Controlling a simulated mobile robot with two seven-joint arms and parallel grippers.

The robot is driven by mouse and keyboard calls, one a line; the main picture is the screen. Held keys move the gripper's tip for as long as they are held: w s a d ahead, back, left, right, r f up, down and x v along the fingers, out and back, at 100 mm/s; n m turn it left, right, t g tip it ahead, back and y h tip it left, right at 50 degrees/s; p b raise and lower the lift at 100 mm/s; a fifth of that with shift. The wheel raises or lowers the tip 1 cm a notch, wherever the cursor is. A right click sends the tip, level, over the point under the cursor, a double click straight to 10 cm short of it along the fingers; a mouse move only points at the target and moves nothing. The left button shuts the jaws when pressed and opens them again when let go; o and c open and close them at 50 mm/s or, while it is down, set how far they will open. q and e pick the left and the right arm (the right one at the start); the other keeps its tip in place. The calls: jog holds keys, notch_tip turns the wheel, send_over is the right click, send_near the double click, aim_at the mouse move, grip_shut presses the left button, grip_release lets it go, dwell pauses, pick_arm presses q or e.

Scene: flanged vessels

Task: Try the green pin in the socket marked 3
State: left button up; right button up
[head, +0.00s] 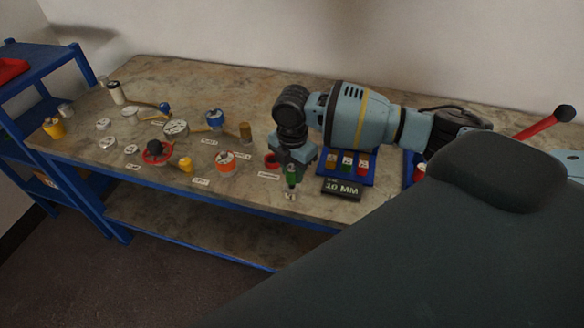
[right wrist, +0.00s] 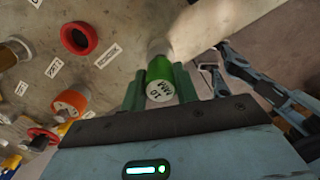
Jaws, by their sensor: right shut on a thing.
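My right gripper (head: 290,172) is shut on the green pin (head: 291,181) and holds it upright near the table's front edge. In the right wrist view the green pin (right wrist: 160,88) sits between the two fingers of the right gripper (right wrist: 160,80). My left gripper is not in view.
A blue tray (head: 368,181) with coloured, labelled blocks and a black "10 MM" sign (head: 343,189) lie right of the gripper. A red ring (head: 271,160) and an orange flanged vessel (head: 226,162) stand to its left. Several other fittings crowd the table's left. Blue shelves (head: 50,73) stand beyond.

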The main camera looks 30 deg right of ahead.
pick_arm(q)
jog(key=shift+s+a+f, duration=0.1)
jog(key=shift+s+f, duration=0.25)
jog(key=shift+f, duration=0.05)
pick_arm(e)
jog(key=shift+f, duration=1.1)
dwell(0.9)
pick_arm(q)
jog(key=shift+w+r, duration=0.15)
pick_arm(e)
jog(key=shift+r, duration=0.2)
